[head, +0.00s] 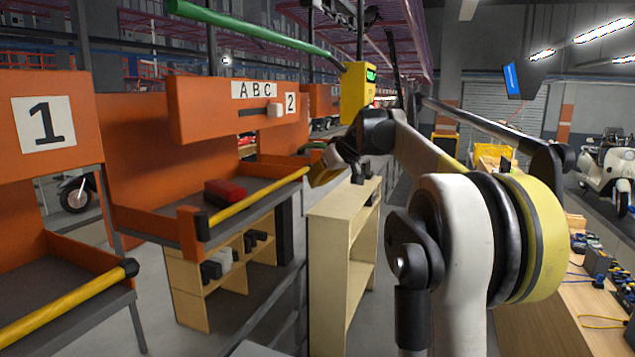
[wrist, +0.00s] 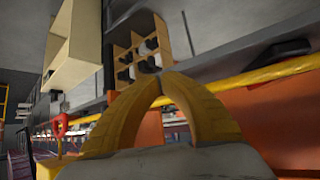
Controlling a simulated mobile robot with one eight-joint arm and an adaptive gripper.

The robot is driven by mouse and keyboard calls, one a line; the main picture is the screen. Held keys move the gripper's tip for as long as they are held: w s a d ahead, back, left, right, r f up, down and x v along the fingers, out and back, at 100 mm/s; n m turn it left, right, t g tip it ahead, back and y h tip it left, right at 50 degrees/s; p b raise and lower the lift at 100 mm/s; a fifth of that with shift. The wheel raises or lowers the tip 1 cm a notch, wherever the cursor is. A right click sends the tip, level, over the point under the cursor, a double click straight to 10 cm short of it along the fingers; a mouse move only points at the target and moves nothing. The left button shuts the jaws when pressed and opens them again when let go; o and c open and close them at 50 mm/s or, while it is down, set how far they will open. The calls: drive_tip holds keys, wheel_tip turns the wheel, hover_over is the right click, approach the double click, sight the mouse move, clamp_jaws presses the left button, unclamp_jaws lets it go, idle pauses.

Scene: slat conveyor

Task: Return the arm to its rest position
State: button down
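My arm (head: 462,260) reaches forward from the right of the head view and bends down at its far end. My gripper (head: 324,172) is there, small and partly hidden by the wrist, beside the right end of a yellow bar (head: 258,204) on the orange station. In the wrist view the two yellow fingers of the gripper (wrist: 164,80) arch together and their tips meet. Nothing shows between them, so the gripper looks shut and empty. I cannot tell whether it touches the bar.
A red object (head: 225,191) lies on the grey tray of station 2. An ABC panel (head: 212,112) is above it. A wooden shelf (head: 328,250) stands below the gripper. A workbench (head: 560,325) is at right. A green pole (head: 250,30) runs overhead.

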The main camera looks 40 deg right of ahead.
drive_tip(key=s+d+r+b, duration=0.2)
drive_tip(key=s+d+r, duration=0.3)
drive_tip(key=s+r, duration=0.2)
drive_tip(key=s+a+f+g+b, duration=0.1)
drive_tip(key=s+a+f+b, duration=0.3)
drive_tip(key=a+f+b, duration=0.75)
drive_tip(key=s+a+f+g+b, duration=0.1)
drive_tip(key=s+a+f+b, duration=0.2)
drive_tip(key=a+f+b, duration=0.8)
drive_tip(key=s+a+f+b, duration=0.5)
drive_tip(key=s+f, duration=0.2)
drive_tip(key=f, duration=0.9)
drive_tip(key=s+a+f+b, duration=0.5)
drive_tip(key=s+f+b, duration=0.1)
drive_tip(key=f, duration=1.1)
drive_tip(key=s+a+f+b, duration=0.5)
drive_tip(key=s+f, duration=0.2)
drive_tip(key=f, duration=0.9)
drive_tip(key=shift+s+f+m+g+h, duration=0.15)
drive_tip(key=shift+s+m+g+h, duration=0.15)
drive_tip(key=shift+s, duration=0.1)
